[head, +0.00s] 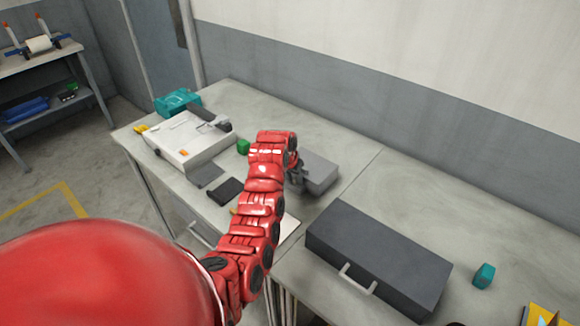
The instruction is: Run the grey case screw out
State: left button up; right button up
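A light grey case (320,173) lies on the workbench near the middle of the view. My red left arm reaches over the bench, and its dark gripper (297,178) is at the left end of this case. The arm's wrist hides part of the gripper, so I cannot tell whether its fingers are open or shut, or whether they touch the case. No screw can be made out on the case at this size. My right gripper is not in view.
A dark grey box (378,262) with a handle stands to the right of my arm. A white machine (186,140), a teal item (177,101), a green block (243,146) and a black pad (226,191) are left. A teal object (484,275) is right. The back right bench is clear.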

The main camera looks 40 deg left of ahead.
pick_arm(q)
jog(key=p+v, duration=0.8)
jog(key=v, duration=0.8)
jog(key=shift+s+r, duration=0.15)
jog(key=shift+r, duration=0.15)
jog(key=shift+d+f, duration=0.1)
